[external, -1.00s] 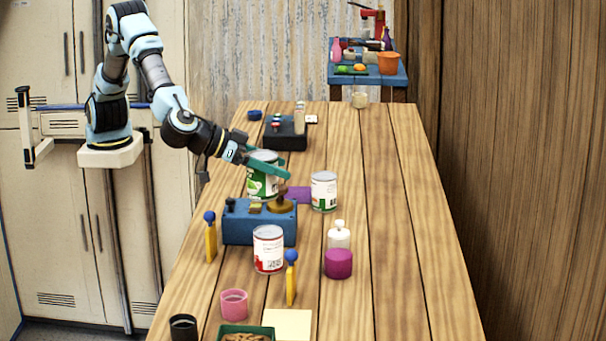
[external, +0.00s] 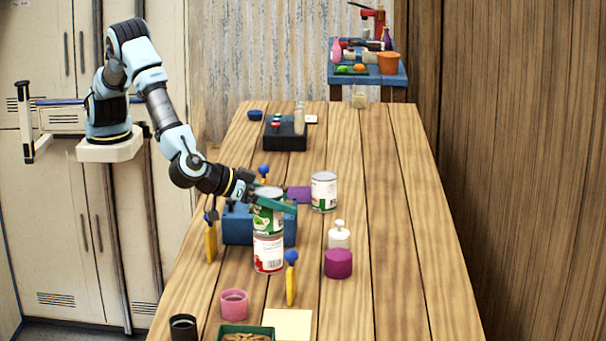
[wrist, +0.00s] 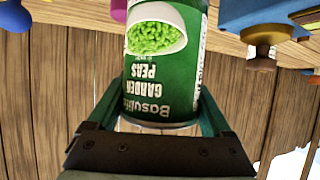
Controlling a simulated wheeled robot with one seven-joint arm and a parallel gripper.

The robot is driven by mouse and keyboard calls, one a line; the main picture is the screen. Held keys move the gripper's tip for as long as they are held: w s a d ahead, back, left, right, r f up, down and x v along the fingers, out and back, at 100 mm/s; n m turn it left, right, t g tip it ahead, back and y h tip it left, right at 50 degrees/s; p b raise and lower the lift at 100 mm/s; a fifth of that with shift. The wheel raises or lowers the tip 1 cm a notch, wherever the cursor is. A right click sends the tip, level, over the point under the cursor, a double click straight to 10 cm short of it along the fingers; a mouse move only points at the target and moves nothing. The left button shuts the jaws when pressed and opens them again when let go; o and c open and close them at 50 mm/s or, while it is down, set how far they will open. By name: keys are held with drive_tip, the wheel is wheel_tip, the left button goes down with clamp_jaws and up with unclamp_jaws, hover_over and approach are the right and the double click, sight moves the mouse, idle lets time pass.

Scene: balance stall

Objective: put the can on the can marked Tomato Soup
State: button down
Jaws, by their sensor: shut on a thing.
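My gripper (external: 274,203) is shut on a green can (external: 266,218). In the wrist view this can (wrist: 165,85) fills the middle between the jaws, its label reading Garden Peas. In the external view it is upright, directly above a white and red can (external: 268,254) on the table. The two look in line, the upper can's bottom at the lower can's top; I cannot tell whether they touch. The lower can's label is too small to read. Another white and green can (external: 324,192) stands apart to the right.
A blue box (external: 238,226) stands close behind the cans. Yellow posts with blue balls stand at left (external: 211,240) and right front (external: 291,280). A purple-based bottle (external: 338,262) and a pink cup (external: 234,303) are near. The table's right side is clear.

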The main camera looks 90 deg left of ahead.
unclamp_jaws()
drive_tip(key=shift+f, duration=0.1)
drive_tip(key=shift+s+r, duration=0.1)
drive_tip(key=shift+r, duration=0.1)
drive_tip(key=b+v, duration=0.2)
drive_tip(key=v, duration=0.9)
drive_tip(key=shift+s+r, duration=0.2)
drive_tip(key=shift+s, duration=0.15)
